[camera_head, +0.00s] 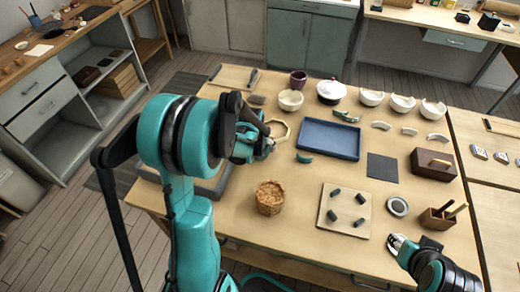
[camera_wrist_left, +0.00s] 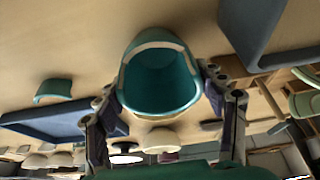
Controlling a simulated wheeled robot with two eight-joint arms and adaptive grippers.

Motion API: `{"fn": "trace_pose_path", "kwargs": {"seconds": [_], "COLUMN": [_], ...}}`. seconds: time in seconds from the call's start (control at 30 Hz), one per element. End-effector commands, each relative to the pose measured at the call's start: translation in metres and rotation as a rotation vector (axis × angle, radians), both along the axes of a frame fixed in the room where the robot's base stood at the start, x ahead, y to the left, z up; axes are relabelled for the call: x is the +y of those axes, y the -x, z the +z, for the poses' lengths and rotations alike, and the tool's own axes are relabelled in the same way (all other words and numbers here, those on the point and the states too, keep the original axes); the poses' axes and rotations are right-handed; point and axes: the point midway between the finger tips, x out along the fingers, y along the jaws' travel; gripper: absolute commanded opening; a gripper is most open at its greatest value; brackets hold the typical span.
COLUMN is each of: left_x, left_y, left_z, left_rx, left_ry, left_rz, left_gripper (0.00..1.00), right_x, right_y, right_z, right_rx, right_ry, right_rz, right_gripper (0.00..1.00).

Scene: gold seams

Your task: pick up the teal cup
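The teal cup (camera_wrist_left: 160,82) shows in the left wrist view, with its hollow inside facing the camera and a pale band along part of its rim. My left gripper (camera_wrist_left: 160,88) has one finger on each side of it, very close to its walls; I cannot tell whether both press on it. In the head view my left gripper (camera_head: 262,137) is beside a pale angular ring (camera_head: 284,126), and the arm and gripper hide most or all of the cup. My right gripper (camera_head: 398,243) is at the table's front right, away from the cup; its finger opening is unclear.
A cork-coloured pot (camera_head: 269,198) and a board with dark pegs (camera_head: 344,211) stand nearer. White bowls (camera_head: 331,91) line the back.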

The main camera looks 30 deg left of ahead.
Motion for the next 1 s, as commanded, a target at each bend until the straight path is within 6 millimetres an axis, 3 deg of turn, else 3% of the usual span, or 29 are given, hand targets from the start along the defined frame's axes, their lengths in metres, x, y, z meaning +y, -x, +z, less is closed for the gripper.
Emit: {"fn": "trace_pose_path", "kwargs": {"seconds": [0.37, 0.63, 1.0], "left_x": [0.000, 0.000, -0.071], "left_y": [0.000, 0.000, -0.046], "left_z": [0.005, 0.045, 0.093], "left_rx": [0.000, 0.000, 0.000], "left_ry": [0.000, 0.000, 0.000], "left_rz": [0.000, 0.000, -0.004], "left_gripper": [0.44, 0.44, 0.44], "right_x": [0.000, 0.000, 0.000], "right_y": [0.000, 0.000, 0.000], "right_z": [0.003, 0.023, 0.049], "right_rx": [0.000, 0.000, 0.000], "right_ry": [0.000, 0.000, 0.000], "right_rz": [0.000, 0.000, 0.000], "right_gripper": [0.40, 0.40, 0.40]}}
